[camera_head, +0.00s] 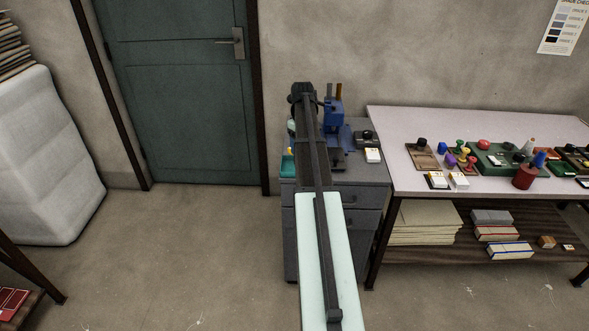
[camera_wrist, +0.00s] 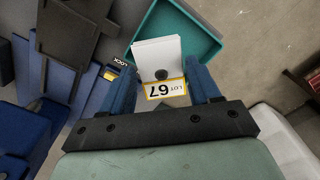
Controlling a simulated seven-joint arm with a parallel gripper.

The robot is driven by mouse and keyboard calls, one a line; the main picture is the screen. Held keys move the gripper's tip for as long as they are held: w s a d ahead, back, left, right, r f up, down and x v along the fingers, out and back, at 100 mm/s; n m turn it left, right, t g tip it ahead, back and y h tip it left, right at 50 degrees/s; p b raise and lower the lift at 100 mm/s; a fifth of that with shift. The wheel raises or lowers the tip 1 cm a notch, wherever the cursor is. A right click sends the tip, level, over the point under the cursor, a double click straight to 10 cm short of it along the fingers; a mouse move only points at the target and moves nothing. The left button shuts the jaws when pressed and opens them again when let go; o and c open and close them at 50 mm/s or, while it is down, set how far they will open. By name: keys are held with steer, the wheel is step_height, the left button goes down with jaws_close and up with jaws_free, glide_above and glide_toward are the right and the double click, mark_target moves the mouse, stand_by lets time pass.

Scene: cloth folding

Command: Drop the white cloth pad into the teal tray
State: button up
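A white cloth pad (camera_wrist: 152,52) with a yellow-edged LOT 67 label and a dark round spot is between the two blue fingers of my gripper (camera_wrist: 161,76) in the wrist view. The fingers meet its two sides, and it appears gripped. The teal tray (camera_wrist: 205,35) is beyond and below the pad, which covers the tray's left part in this view. In the head view the teal tray (camera_head: 288,166) sits at the left edge of the grey cabinet top.
The grey cabinet (camera_head: 360,196) also bears a blue device (camera_head: 334,112), a black item (camera_head: 366,137) and a white labelled block (camera_head: 373,155). A table (camera_head: 390,125) with stamps and several small items adjoins on the right. Open floor (camera_head: 225,250) lies left of the cabinet.

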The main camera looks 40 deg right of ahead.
steer(key=o, duration=0.4)
step_height(320, 180, up, 14)
steer(key=shift+f, duration=0.1)
stand_by(0.6)
stand_by(0.5)
